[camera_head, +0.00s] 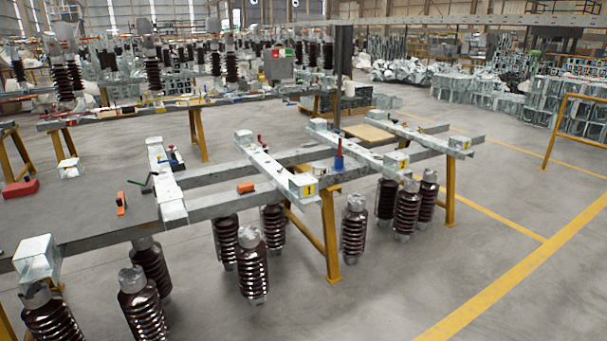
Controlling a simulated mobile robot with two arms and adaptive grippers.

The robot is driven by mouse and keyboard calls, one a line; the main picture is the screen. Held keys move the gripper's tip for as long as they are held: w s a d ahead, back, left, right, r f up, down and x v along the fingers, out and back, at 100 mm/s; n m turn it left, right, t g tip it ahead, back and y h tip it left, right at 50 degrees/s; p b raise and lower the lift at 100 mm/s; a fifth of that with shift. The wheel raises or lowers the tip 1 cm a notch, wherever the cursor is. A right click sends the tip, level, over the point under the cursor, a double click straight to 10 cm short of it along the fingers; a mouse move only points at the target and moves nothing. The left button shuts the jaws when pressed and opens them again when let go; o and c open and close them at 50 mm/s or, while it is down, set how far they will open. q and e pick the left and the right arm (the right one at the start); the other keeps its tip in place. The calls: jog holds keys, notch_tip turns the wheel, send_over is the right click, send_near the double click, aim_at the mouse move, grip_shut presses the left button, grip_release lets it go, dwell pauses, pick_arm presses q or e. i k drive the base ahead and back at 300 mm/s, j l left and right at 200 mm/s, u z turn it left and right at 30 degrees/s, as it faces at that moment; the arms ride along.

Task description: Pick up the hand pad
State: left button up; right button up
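I cannot tell for sure which item is the hand pad. Small items lie on the steel frame and the grey surface at the left. They include an orange block (245,187) on the front beam, an orange and black item (121,203) left of it, and a green and black tool (146,184) by the light cross beam. A red item (20,189) lies at the far left. A blue item with a red top (339,155) stands upright on the rear beam. Neither of my grippers is in view.
The steel frame (225,204) rests on yellow legs (331,235), with several brown ribbed insulators (252,265) under and in front of it. A long bench (100,117) with more parts stands behind. The grey floor at right is open, with yellow lines and a yellow rail (553,131).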

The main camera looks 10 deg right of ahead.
aim_at(245, 188)
jog(key=i+l+u, duration=0.15)
jog(key=i, duration=0.95)
